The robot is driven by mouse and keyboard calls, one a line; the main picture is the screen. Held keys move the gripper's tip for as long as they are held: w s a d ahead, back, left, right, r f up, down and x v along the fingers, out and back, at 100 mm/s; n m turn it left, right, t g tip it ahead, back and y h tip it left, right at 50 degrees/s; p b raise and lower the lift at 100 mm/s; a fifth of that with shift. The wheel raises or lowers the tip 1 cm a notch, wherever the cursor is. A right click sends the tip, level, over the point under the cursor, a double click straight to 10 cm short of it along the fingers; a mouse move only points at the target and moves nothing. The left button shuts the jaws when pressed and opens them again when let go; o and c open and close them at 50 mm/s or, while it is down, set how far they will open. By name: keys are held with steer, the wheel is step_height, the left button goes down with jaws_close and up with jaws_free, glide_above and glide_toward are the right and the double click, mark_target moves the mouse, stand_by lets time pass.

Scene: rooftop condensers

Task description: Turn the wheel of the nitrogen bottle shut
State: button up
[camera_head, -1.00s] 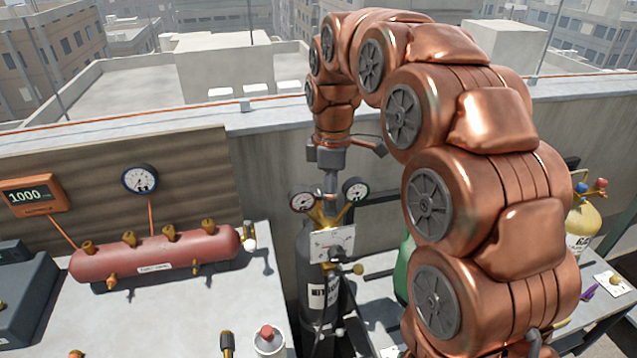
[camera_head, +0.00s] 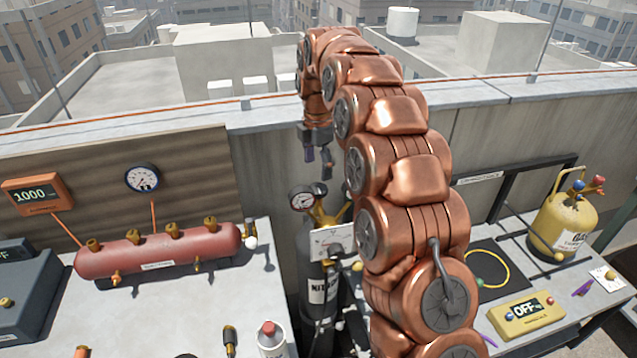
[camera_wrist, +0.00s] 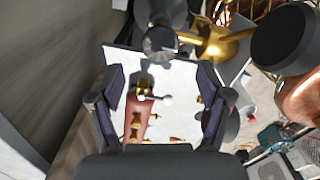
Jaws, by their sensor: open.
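The nitrogen bottle (camera_head: 318,285) is a dark upright cylinder with a white label, standing between the two benches. A brass regulator (camera_head: 322,216) with a round gauge (camera_head: 303,198) sits at its top, and the regulator also shows in the wrist view (camera_wrist: 222,42). My gripper (camera_head: 318,163) is open and empty, above and close to the bottle's top. In the wrist view its two dark fingers (camera_wrist: 160,78) stand wide apart with nothing between them. A grey stem-like part (camera_wrist: 158,40) is just ahead of them. I cannot make out the wheel clearly; my arm hides part of the regulator.
The left bench holds a red manifold (camera_head: 155,252) and a spray can (camera_head: 271,338). The right bench holds a yellow bottle (camera_head: 562,228), a black scale pad (camera_head: 515,262) and a yellow display (camera_head: 525,314) reading OFF. A parapet wall (camera_head: 270,170) runs behind the bottle.

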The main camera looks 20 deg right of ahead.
mark_target(318, 188)
steer(key=shift+f+p, duration=1.05)
steer(key=shift+f, duration=2.15)
steer(key=c, duration=1.2)
steer(key=shift+o, duration=0.2)
